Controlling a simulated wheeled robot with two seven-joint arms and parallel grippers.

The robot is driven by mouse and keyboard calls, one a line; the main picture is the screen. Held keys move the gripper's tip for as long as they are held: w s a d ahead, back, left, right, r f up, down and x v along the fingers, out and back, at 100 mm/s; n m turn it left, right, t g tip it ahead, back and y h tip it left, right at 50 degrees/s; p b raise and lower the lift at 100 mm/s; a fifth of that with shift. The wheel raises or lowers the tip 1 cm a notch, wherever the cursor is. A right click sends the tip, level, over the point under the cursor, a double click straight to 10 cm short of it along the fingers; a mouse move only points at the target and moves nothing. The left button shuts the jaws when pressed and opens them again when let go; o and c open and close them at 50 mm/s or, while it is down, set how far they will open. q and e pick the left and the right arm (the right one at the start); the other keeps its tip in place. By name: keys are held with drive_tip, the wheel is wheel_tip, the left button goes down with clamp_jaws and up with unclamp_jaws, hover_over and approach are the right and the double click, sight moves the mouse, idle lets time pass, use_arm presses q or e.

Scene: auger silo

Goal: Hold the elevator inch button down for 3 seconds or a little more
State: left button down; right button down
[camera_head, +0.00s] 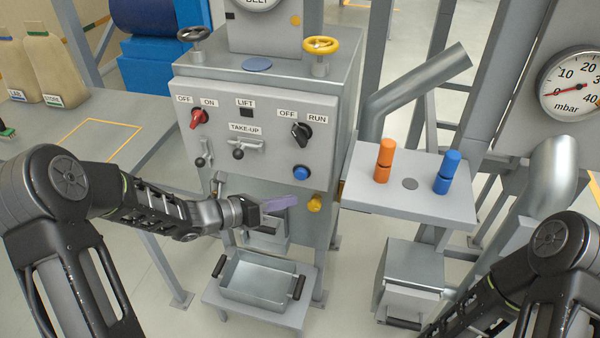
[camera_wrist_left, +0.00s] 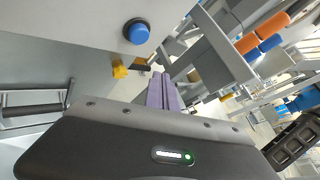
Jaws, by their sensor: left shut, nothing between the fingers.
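A round blue button (camera_head: 301,172) sits on the lower right of the grey control panel's front, below the OFF/RUN switch. It also shows in the left wrist view (camera_wrist_left: 137,33), standing out from the panel and not touched. I see no label on it. My left gripper (camera_head: 294,200) is below the button in the head view, its purple fingers pointing right. In the left wrist view the fingers (camera_wrist_left: 160,77) lie together, empty and apart from the button. My right arm shows at the lower right of the head view, but its gripper is out of view.
A yellow knob (camera_head: 315,203) is close to my left fingertips. The panel (camera_head: 265,155) also has a red switch (camera_head: 199,118) and a black switch (camera_head: 301,132). A side shelf (camera_head: 410,190) holds orange and blue cylinders. A metal tray (camera_head: 262,282) stands below.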

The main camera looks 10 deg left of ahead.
sight(305, 178)
use_arm(q)
drive_tip(key=shift+w+d, duration=0.15)
drive_tip(key=shift+w, duration=2.6)
drive_tip(key=shift+w+b, duration=0.45)
drive_tip(key=shift+b, duration=0.25)
drive_tip(key=shift+w+b, duration=0.3)
drive_tip(key=shift+w, duration=0.2)
idle(1.6)
